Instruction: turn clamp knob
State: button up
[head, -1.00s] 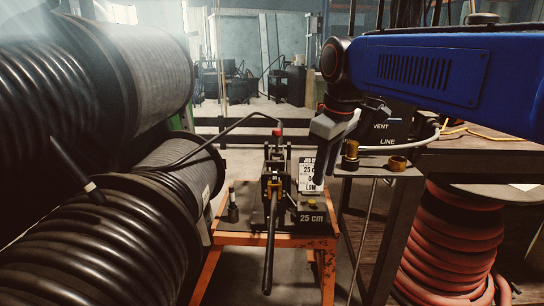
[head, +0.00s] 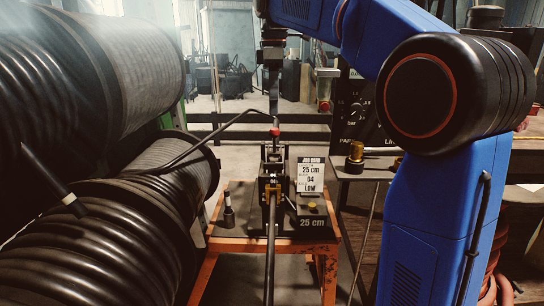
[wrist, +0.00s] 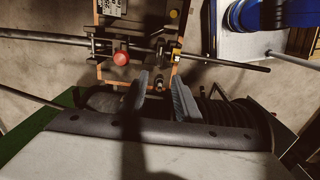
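The hose crimper (head: 273,175) stands on an orange-framed stand, with a red knob (head: 275,132) on its top. In the wrist view the red knob (wrist: 121,58) lies to the left of and beyond my fingertips. My gripper (wrist: 160,82) is open, with two grey fingers apart and nothing between them. In the head view my gripper (head: 273,78) hangs above and behind the red knob, its fingers hard to make out. A black hose runs to the crimper from the left.
Large black hose reels (head: 95,230) fill the left side. A bench with a brass fitting (head: 354,158) and a gauge panel (head: 357,108) is at right, partly behind my arm.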

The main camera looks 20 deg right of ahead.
aim_at(274, 163)
notch_tip(274, 163, down, 17)
jog(key=shift+f, duration=0.15)
dwell(0.5)
grip_shut()
